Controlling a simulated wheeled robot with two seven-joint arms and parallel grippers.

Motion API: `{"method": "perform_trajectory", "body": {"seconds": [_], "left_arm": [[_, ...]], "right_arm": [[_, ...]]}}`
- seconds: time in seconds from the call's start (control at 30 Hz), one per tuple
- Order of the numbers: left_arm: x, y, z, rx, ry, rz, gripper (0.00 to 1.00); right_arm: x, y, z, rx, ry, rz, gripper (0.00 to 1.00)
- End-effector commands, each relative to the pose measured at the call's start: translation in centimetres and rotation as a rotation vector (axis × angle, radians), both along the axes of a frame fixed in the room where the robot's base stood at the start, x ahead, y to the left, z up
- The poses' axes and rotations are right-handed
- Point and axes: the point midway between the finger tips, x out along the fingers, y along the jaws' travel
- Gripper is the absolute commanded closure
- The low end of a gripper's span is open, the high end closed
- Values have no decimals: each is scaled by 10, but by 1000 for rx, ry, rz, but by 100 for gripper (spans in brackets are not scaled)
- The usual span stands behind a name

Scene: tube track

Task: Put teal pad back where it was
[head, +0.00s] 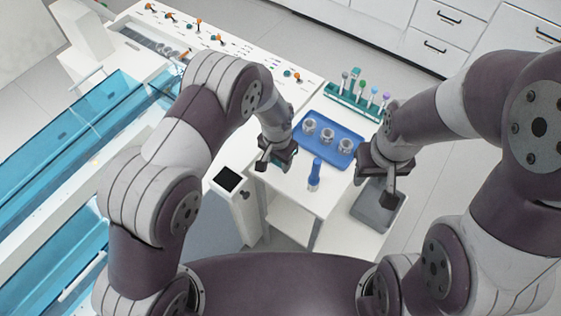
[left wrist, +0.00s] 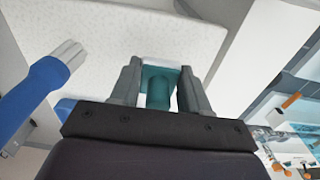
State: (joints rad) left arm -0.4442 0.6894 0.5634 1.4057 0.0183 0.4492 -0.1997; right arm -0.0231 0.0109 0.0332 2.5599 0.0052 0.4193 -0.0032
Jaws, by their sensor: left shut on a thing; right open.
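My left gripper (head: 268,166) is shut on the teal pad (left wrist: 158,88), whose teal body shows between the fingers in the left wrist view. A pale part of it shows beyond the fingertips. The gripper is over the left part of the white table; in the head view it hides the pad. The green rack (head: 345,101), at the back of the table, holds several upright pieces with coloured tops. My right gripper (head: 386,194) is open and empty, near the table's right edge.
A blue tray (head: 320,153) with three clear cups lies in front of the rack. A blue piece (head: 315,173) stands on the table between my grippers; it also shows in the left wrist view (left wrist: 30,98). A grey bin (head: 375,217) is below right. A white machine (head: 225,70) stands left.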

Motion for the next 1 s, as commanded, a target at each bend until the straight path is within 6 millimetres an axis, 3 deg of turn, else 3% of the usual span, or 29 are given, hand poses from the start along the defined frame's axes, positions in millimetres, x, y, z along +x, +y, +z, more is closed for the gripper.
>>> {"method": "perform_trajectory", "body": {"seconds": [0.13,0.83,0.87,0.9,0.93,1.0], "left_arm": [[0,0,-17,-1,-1,0,87],[-2,1,-34,2,4,0,88],[-2,1,-35,2,5,0,48],[-3,1,-35,3,5,0,35],[-3,1,-36,3,6,1,29],[-4,1,-36,4,8,1,29]], "right_arm": [[0,0,2,0,0,0,57],[0,0,-8,0,0,0,57],[0,0,-8,0,0,0,57],[0,0,-9,0,0,0,57],[0,0,-9,0,0,0,57],[0,0,-9,0,0,0,57]]}}
